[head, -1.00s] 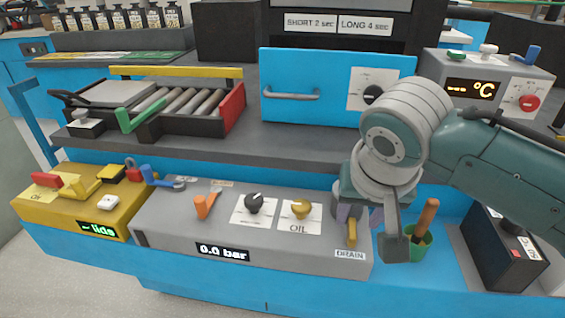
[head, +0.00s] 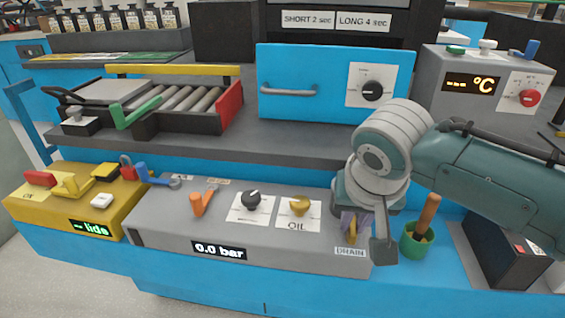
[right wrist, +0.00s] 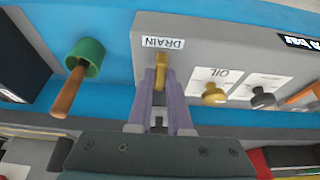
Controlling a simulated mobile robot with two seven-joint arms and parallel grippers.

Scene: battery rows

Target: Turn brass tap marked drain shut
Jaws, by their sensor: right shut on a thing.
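The brass drain tap (head: 351,232) sits at the right end of the grey panel box (head: 290,240), just above the DRAIN label (head: 350,252). In the right wrist view the tap handle (right wrist: 160,78) points lengthwise between the fingers, and the label (right wrist: 163,42) reads upside down. My right gripper (head: 355,222) comes down over the tap, and its purple fingers (right wrist: 160,95) are shut on the handle. The gripper partly hides the tap in the head view. My left gripper is not in view.
A brass OIL knob (head: 299,205), a black knob (head: 251,199) and an orange lever (head: 201,201) stand left of the tap. A green cup with a wooden handle (head: 415,240) stands close on the right. A grey shelf (head: 290,145) runs behind.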

